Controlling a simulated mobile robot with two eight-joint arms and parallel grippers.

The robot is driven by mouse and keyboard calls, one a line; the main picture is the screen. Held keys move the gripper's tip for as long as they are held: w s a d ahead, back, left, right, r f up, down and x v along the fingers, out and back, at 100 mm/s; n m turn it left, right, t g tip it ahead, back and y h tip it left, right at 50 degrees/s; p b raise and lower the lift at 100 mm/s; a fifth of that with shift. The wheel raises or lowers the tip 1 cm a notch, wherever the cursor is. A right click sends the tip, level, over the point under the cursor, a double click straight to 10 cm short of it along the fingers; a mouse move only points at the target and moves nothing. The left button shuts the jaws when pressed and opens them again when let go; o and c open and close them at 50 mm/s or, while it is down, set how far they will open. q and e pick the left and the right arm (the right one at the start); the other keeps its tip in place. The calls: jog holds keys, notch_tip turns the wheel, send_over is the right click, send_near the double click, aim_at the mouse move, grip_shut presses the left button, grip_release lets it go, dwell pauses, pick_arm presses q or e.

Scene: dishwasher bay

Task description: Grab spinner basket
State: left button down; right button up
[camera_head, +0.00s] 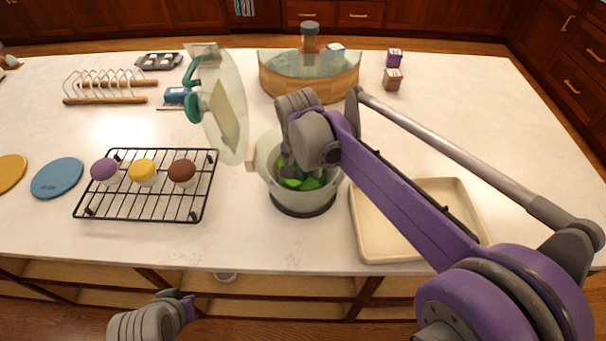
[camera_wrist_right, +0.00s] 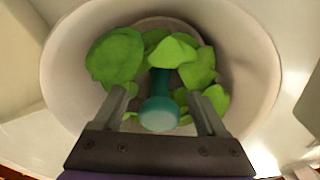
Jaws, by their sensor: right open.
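The salad spinner bowl (camera_head: 303,196) stands on the counter, with green leaves (camera_head: 300,183) inside. In the right wrist view, the pale basket (camera_wrist_right: 262,70) holds the leaves (camera_wrist_right: 115,58) around a teal centre post (camera_wrist_right: 159,105). My right gripper (camera_wrist_right: 160,108) is open over the basket, its fingers on either side of the post with gaps visible; contact cannot be told. In the head view, my right gripper (camera_head: 293,168) reaches down into the bowl and hides part of it. The clear lid (camera_head: 230,110) with green handles is tilted up left of the bowl. My left gripper (camera_head: 180,305) is low, before the counter; its fingers are unclear.
A black rack (camera_head: 146,205) with several cupcakes is left of the bowl. A beige tray (camera_head: 375,245) lies close on the right, under my right arm. A large wooden-sided bowl (camera_head: 330,88) stands behind. The counter front between rack and bowl is clear.

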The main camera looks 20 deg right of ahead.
grip_shut()
dwell(0.4)
